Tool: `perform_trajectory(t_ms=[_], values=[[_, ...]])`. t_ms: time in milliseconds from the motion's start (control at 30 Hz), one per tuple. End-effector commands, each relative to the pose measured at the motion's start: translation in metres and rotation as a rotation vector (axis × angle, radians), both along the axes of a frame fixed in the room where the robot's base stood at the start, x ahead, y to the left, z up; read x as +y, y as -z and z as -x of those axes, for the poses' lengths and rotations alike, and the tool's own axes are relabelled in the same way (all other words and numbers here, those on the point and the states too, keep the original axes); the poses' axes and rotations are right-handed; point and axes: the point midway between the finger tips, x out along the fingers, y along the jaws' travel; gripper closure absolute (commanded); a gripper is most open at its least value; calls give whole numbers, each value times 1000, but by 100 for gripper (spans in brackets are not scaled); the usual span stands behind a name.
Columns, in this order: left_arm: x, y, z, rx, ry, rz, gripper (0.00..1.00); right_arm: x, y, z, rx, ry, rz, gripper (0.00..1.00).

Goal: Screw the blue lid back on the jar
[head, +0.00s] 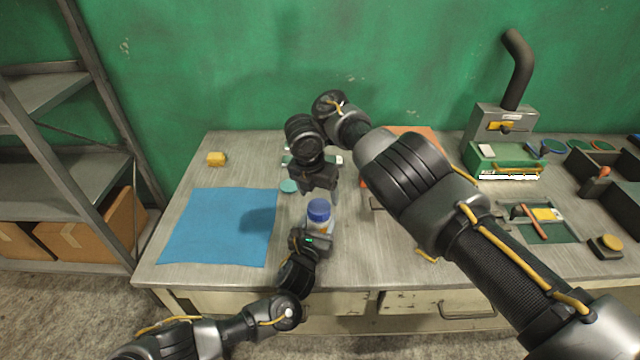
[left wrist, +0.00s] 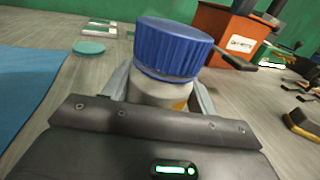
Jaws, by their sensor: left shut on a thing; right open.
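The blue lid (head: 319,209) sits on top of the jar (head: 319,226). In the left wrist view the ribbed lid (left wrist: 172,47) covers the mouth of the pale jar (left wrist: 158,90); I cannot tell how tightly it is seated. My left gripper (head: 318,231) is shut around the jar's body, one finger on each side, and the jar stands upright or nearly so. My right gripper (head: 320,194) is open and points down, above and just behind the lid, apart from it in the picture. The jar's lower part is hidden by my left gripper.
A teal disc (head: 289,186) lies behind the jar. An orange bin (left wrist: 226,38) stands behind right, partly hidden by my right arm. A tool tray (head: 560,232) is at the right.

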Motion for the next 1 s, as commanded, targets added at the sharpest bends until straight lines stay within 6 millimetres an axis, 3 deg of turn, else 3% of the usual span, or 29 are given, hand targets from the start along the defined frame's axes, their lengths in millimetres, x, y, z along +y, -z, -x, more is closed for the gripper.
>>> perform_trajectory(t_ms=[400,1000], values=[[0,1,0,2,-1,-1,100,-3,-34,7,169,-396,-99,27],[0,1,0,1,-1,0,100,-4,-35,8,188,-454,-115,27]])
